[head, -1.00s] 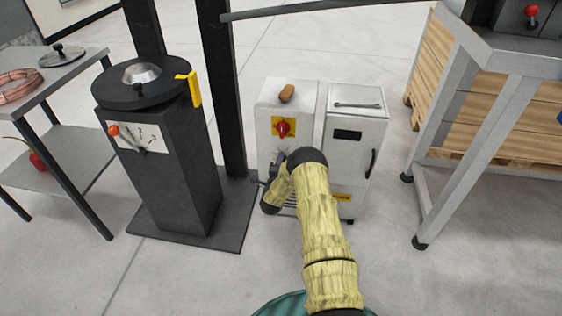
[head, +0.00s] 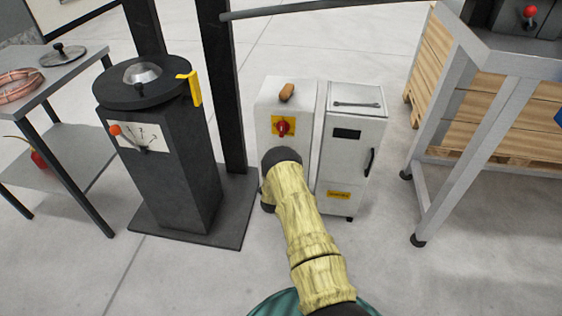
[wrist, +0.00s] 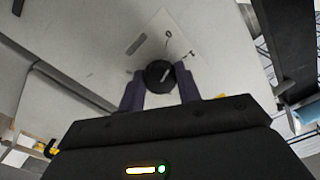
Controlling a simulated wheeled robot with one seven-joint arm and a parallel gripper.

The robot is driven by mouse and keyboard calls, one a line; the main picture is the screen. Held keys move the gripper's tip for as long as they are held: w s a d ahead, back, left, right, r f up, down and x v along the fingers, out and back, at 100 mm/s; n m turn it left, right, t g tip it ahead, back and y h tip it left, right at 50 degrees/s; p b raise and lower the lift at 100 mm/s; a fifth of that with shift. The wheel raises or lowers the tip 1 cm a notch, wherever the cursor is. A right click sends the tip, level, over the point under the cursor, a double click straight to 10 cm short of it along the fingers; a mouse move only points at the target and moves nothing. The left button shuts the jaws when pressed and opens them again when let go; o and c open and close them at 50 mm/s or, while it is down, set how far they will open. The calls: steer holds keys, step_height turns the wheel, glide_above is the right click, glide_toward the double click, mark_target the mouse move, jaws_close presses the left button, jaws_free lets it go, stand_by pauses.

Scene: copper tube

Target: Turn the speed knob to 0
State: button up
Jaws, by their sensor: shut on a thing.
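The speed knob (wrist: 160,75) is a small round black knob with a white pointer line, on a pale panel in the wrist view. Its line slants toward the upper right of that picture. My gripper (wrist: 160,88) has its two purple fingers shut on the knob, one on each side. In the head view my arm hides the knob and the fingers, in front of the white cabinet (head: 268,98).
A red switch on a yellow plate (head: 283,127) sits on the cabinet above my wrist. A second white cabinet door (head: 349,160) stands to its right. A black pedestal with a lever (head: 170,180) is on the left, a metal-legged bench (head: 478,150) on the right.

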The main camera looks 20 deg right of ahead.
steer(key=shift+n, duration=1.5)
steer(key=o, duration=1)
steer(key=shift+f, duration=0.1)
steer(key=shift+c, duration=0.2)
steer(key=shift+s, duration=0.1)
steer(key=p+v, duration=0.4)
steer(key=v, duration=1.3)
steer(key=shift+p, duration=0.4)
steer(key=shift+a, duration=0.15)
